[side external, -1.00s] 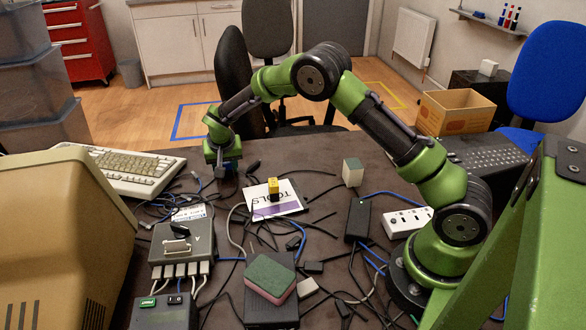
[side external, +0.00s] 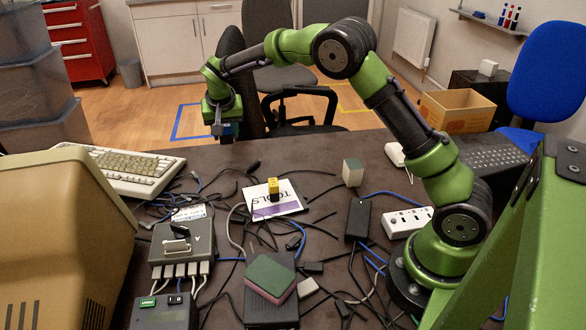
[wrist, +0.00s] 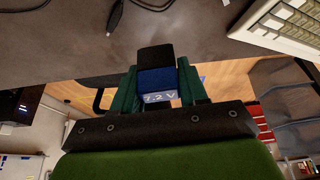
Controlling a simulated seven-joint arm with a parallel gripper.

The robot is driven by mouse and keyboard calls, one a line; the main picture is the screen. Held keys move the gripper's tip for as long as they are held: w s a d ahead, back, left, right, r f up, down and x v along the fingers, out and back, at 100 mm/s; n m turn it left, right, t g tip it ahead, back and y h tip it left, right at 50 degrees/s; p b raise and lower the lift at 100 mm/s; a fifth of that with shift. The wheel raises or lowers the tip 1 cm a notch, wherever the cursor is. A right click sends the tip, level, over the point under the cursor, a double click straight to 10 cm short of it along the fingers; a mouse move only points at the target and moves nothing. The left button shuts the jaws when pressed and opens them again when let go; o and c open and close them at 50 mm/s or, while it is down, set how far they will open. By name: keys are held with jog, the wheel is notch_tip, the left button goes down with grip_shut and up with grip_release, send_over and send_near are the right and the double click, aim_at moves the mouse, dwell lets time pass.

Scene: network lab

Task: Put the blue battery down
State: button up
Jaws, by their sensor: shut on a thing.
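My gripper (side external: 222,128) is raised above the far left edge of the table in the side external view. The blue battery (wrist: 158,82) is held between the green fingers in the wrist view, with a black end and a "7.2 V" label showing. In the side external view the battery (side external: 228,130) is a small dark blue shape under the gripper, clear of the tabletop. My gripper is shut on it.
The dark table (side external: 330,150) has some free room at its far side. A cream keyboard (side external: 130,168) lies left of the gripper. Loose cables, a TOOLS card (side external: 285,205) with a yellow item (side external: 273,186), and a grey box (side external: 172,250) lie nearer. A pale block (side external: 352,173) stands to the right.

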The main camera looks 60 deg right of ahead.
jog(key=s+d+f+m+g+h, duration=0.1)
jog(key=s+d+m+g, duration=0.2)
jog(key=s+d+m, duration=1)
jog(key=s+d+f+m+g, duration=0.1)
jog(key=s+d, duration=0.2)
jog(key=s, duration=0.4)
jog(key=s+d+f+m+g, duration=0.1)
jog(key=s+d+m, duration=0.1)
jog(key=s+d, duration=0.2)
jog(key=s+d+f+m+g, duration=0.1)
jog(key=s+d, duration=0.3)
jog(key=s, duration=0.6)
jog(key=shift+s+f+m, duration=0.3)
jog(key=shift+s+f, duration=0.1)
jog(key=shift+f, duration=0.1)
jog(key=shift+s+f+m+g+y, duration=0.15)
jog(key=shift+m+g+y, duration=0.15)
jog(key=shift+m, duration=0.1)
send_over(369, 142)
jog(key=w+a, duration=0.1)
jog(key=shift+f, duration=2.45)
jog(key=shift+f, duration=0.15)
